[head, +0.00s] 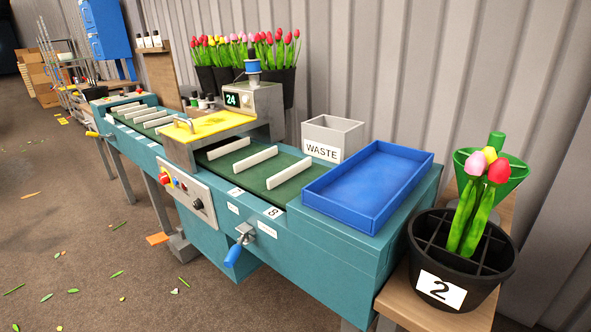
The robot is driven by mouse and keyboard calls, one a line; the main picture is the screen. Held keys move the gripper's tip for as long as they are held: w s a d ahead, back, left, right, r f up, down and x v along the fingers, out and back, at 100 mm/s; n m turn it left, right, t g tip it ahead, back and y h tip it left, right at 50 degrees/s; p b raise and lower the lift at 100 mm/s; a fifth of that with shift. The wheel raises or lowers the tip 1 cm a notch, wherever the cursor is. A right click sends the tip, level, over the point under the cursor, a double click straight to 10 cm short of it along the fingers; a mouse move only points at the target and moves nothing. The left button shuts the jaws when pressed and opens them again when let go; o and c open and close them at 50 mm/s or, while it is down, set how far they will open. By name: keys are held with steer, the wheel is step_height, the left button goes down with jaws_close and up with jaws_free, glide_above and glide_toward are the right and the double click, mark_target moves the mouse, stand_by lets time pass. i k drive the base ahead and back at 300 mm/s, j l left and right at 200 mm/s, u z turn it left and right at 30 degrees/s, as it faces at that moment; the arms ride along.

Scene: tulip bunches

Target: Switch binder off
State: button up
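The binder (340,265) is a long teal machine with a green belt carrying white dividers. Its grey control panel (187,194) on the front side holds a red button on a yellow base (164,177), small buttons beside it and a black knob (197,204). A yellow cover (207,126) with a handle spans the belt. The display box (250,99) behind it is lit and reads 24. A lever with a blue grip (235,254) hangs on the front side. My gripper is not in view.
An empty blue tray (415,167) sits on the binder's right end, near a grey WASTE bin (352,128). A black bucket numbered 2 (425,262) holds several tulips on a wooden stand. Open floor (80,235) with scattered leaves lies at left.

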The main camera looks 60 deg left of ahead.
mark_target(164, 179)
steer(key=u, duration=2.35)
